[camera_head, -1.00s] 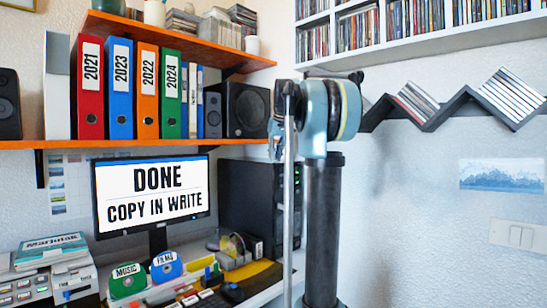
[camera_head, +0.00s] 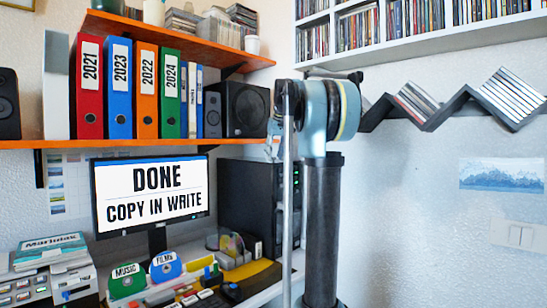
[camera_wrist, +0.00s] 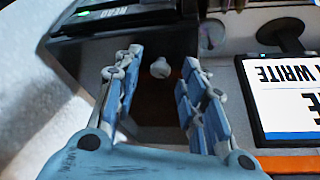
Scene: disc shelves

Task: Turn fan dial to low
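My gripper (camera_wrist: 162,58) is open in the wrist view, its two blue-and-grey fingers apart. A small white rounded knob-like piece (camera_wrist: 160,69) shows between the fingertips against a dark brown surface. I cannot tell whether it is the fan dial or whether a finger touches it. No fan or marked dial can be made out in either view. In the head view my gripper is mostly hidden behind my own arm.
The monitor (camera_head: 152,194) stands below the orange shelf (camera_head: 40,144) and also shows in the wrist view (camera_wrist: 285,95). A black computer tower (camera_head: 248,205) stands right of it. Binders and a black speaker (camera_head: 245,108) fill the shelf. A zigzag disc shelf (camera_head: 435,122) hangs at right.

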